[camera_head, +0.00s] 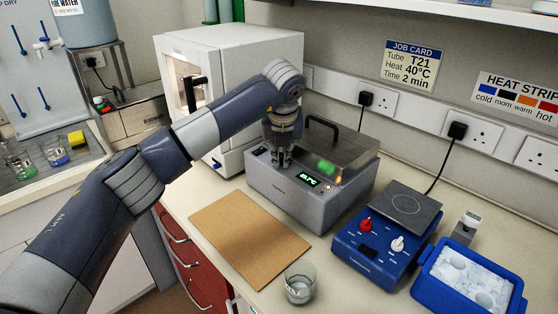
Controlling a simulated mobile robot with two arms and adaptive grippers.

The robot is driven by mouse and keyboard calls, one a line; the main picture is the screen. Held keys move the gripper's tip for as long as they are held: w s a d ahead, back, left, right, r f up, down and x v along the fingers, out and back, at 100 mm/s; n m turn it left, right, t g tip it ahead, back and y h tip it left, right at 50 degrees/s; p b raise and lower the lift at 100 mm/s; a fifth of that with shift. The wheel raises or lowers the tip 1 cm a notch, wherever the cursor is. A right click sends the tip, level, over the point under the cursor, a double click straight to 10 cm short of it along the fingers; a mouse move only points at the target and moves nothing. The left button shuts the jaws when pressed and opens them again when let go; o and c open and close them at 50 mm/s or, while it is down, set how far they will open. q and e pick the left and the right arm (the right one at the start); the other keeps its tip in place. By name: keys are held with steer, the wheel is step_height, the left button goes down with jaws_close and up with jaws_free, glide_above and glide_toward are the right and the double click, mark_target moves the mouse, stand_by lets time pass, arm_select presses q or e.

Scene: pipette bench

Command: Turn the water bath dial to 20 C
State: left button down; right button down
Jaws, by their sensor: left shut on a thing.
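The water bath (285,198) is a grey box with a clear, dark-handled lid on the bench. A small lit green display (309,180) is on its front panel; its digits are too small to read surely. My left gripper (283,163) points down at the left part of the bath's top panel, its fingers shut on the dial there. The gripper hides the dial, so its pointer and marks cannot be seen. Something green (325,167) shows through the lid. My right gripper is not in view.
A brown board (248,232) lies in front of the bath, with a glass beaker (299,284) near the bench edge. A blue hotplate (372,252) and a blue ice tray (428,283) stand right. A white oven-like cabinet (250,60) stands behind my left arm. The job card (410,64) reads 40°C.

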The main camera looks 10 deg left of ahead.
arm_select(q)
steer(key=n, duration=0.1)
steer(key=n+y+b, duration=0.1)
steer(key=n, duration=0.2)
steer(key=shift+w+d+r+y, duration=0.25)
steer(key=shift+w+r+y, duration=0.05)
steer(key=shift+w, duration=0.1)
steer(key=shift+w+n+g+y, duration=0.15)
steer(key=shift+n+g+y, duration=0.4)
steer(key=shift+n, duration=1.25)
steer(key=c, duration=1.4)
jaws_free()
steer(key=shift+f, duration=0.1)
steer(key=shift+a, duration=0.15)
steer(key=shift+f, duration=0.15)
